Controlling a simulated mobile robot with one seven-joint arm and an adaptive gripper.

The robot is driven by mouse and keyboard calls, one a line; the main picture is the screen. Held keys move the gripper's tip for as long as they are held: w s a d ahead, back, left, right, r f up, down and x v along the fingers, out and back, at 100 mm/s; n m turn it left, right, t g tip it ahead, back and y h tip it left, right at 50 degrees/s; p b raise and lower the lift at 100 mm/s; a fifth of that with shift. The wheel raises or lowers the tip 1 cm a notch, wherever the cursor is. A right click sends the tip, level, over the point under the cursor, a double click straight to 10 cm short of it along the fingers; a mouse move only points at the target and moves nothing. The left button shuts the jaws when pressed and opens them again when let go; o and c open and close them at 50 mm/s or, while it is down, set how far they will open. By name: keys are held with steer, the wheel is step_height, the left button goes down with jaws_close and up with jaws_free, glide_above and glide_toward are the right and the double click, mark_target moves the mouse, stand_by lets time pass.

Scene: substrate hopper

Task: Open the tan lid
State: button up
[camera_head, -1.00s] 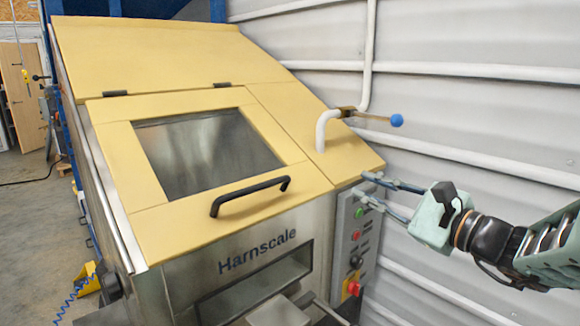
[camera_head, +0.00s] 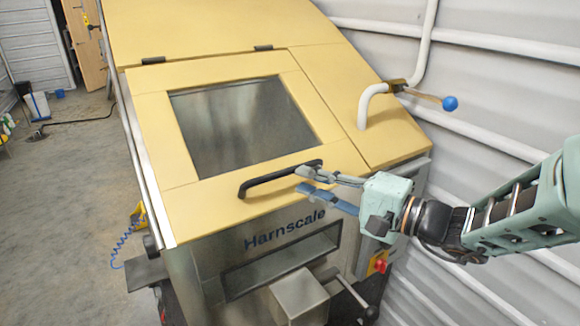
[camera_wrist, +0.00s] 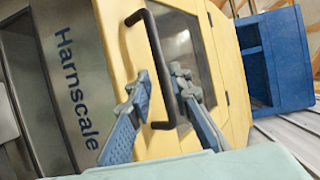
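The tan lid (camera_head: 155,128) is closed on the slanted top of the machine, with a dark window (camera_head: 240,125) in it and two black hinges along its upper edge. Its black bar handle (camera_head: 265,178) sits near the lid's lower edge. My gripper (camera_head: 300,181) is at the right end of this handle. In the wrist view the gripper's fingers (camera_wrist: 162,88) are spread apart, one on each side of the handle (camera_wrist: 160,55). I cannot tell whether either finger touches it.
A white pipe with a blue-knobbed lever (camera_head: 450,103) rises at the right of the lid. Below the lid are a metal box (camera_head: 298,296) and the control panel's red knob (camera_head: 379,264). A ribbed wall (camera_head: 500,70) stands close on the right. The floor (camera_head: 60,190) at left is mostly open.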

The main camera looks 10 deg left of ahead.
mark_target(287, 174)
steer(key=x, duration=0.6)
steer(key=shift+w+a+p, duration=0.15)
steer(key=shift+a+p, duration=0.15)
steer(key=shift+p, duration=0.05)
jaws_close()
